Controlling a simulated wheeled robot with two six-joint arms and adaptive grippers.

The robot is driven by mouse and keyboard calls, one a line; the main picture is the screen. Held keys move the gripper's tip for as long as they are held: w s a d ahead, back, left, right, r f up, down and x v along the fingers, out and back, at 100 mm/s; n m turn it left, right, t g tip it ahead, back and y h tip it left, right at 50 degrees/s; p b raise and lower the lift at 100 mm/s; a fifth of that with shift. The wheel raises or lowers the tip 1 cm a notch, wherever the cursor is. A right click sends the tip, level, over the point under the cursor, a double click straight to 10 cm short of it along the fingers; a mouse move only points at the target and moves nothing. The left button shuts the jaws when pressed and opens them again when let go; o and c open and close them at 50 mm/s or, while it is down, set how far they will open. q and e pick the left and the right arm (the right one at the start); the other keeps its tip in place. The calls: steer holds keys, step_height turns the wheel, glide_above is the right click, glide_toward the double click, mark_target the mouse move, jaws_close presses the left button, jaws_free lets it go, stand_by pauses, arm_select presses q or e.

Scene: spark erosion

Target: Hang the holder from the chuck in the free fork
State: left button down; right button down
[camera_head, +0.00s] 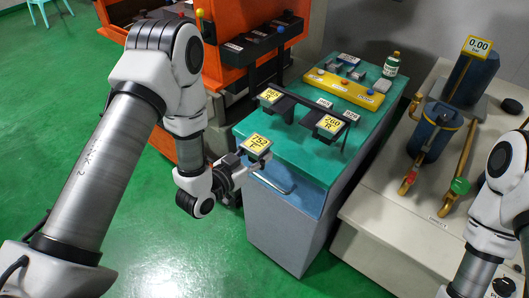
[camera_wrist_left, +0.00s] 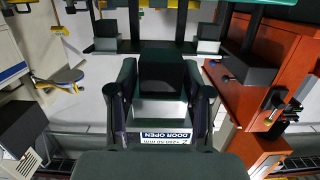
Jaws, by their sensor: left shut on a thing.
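My left gripper (camera_head: 238,165) is shut on a holder (camera_head: 257,145) with a yellow tag that reads like 752. It is in front of the teal-topped cabinet, apart from the rack. In the left wrist view the fingers (camera_wrist_left: 160,105) flank the held holder's dark block (camera_wrist_left: 166,72). On the cabinet stands a dark rack (camera_head: 303,106). A holder with a yellow tag (camera_head: 270,96) hangs at its left, and another tagged holder (camera_head: 329,124) at its right. A gap shows between them; the fork there is not clear. My right gripper is out of view.
The teal cabinet top (camera_head: 305,158) is clear in front of the rack. Behind it lie a yellow tray (camera_head: 345,89) and a small bottle (camera_head: 391,64). An orange machine (camera_head: 225,72) stands at the left. A light bench (camera_head: 385,215) with blue cylinders is at the right.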

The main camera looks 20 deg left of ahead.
arm_select(q)
steer(key=x, duration=0.4)
steer(key=shift+d+r, duration=0.15)
steer(key=shift+r, duration=0.05)
steer(key=shift+x, duration=0.95)
steer(key=shift+r, duration=0.2)
steer(key=shift+s+r, duration=0.1)
steer(key=shift+s, duration=0.05)
steer(key=shift+r+b+x, duration=0.2)
steer(key=shift+b+x, duration=0.2)
steer(key=shift+x, duration=0.75)
steer(key=shift+r+b+x, duration=0.15)
steer(key=shift+b+x, duration=0.2)
steer(key=shift+x, duration=0.8)
